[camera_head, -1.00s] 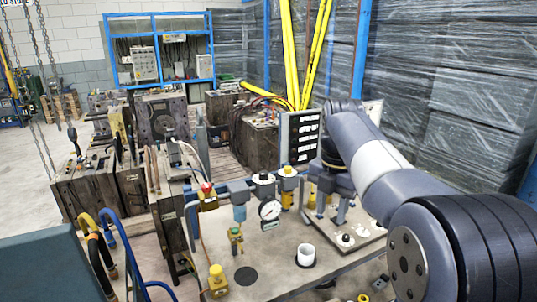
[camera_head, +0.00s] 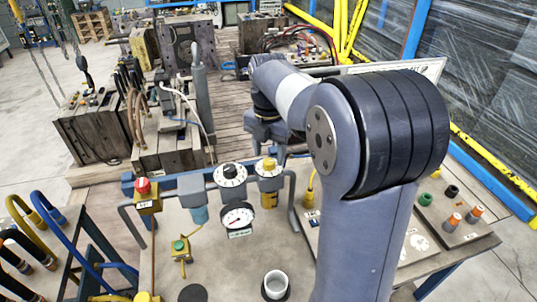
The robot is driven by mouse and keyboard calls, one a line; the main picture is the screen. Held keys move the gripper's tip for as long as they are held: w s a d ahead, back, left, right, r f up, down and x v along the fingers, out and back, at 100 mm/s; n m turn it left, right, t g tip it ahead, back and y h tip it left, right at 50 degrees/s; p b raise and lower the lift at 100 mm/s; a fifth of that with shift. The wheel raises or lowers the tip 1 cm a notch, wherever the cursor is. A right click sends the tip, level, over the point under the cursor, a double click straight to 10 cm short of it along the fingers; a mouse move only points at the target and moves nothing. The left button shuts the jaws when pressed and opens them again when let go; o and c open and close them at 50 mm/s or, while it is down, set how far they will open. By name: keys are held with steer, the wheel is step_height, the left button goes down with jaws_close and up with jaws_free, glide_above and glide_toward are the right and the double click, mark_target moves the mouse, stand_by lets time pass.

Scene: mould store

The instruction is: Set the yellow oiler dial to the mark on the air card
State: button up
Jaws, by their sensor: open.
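The oiler's yellow dial (camera_head: 268,164) sits on a white ring at the right end of the air unit, above a yellowish bowl. Its setting is too small to read. My gripper (camera_head: 272,135) is just behind the dial in the picture, pointing down and open, with nothing seen in it. Its fingertips are partly hidden, and I cannot tell whether it touches anything. A pale board (camera_head: 425,70) shows behind my arm, but I cannot tell whether it is the air card, and no mark is legible.
Left of the oiler stand a black-knobbed regulator (camera_head: 230,174), a gauge (camera_head: 238,216) and a red-knobbed valve (camera_head: 144,190). A green-buttoned valve (camera_head: 180,246) and a white cup (camera_head: 275,284) are nearer. Orange and green fittings stand at right. My arm covers the bench's middle right.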

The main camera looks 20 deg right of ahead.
steer(key=shift+s+f, duration=0.1)
steer(key=shift+f, duration=0.9)
steer(key=c, duration=1)
steer(key=shift+o, duration=0.2)
